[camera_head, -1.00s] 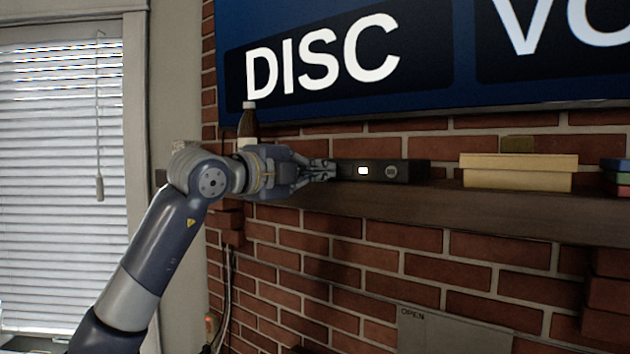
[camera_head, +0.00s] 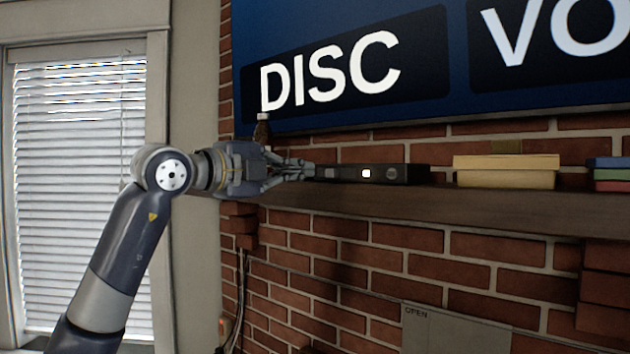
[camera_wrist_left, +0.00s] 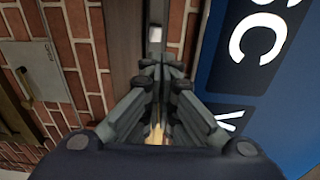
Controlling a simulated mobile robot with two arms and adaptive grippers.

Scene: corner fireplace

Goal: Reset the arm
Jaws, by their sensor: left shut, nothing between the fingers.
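My left arm reaches in from the left in the head view, bent at the elbow. Its gripper (camera_head: 308,171) is shut and empty, in front of the mantel shelf (camera_head: 400,206) near the left end of a black box device (camera_head: 400,174). The device has a lit white square and a round knob on its front. In the left wrist view the fingers (camera_wrist_left: 163,70) are close together, with the lit white square beyond them. I cannot tell whether the fingertips touch the device. My right gripper is not in view.
A brown bottle with a white cap (camera_head: 262,130) stands behind my left gripper, mostly hidden. A yellow box (camera_head: 506,171) and stacked books (camera_head: 611,174) sit on the shelf to the right. A blue screen (camera_head: 440,60) hangs above. A window with blinds (camera_head: 80,180) is at left.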

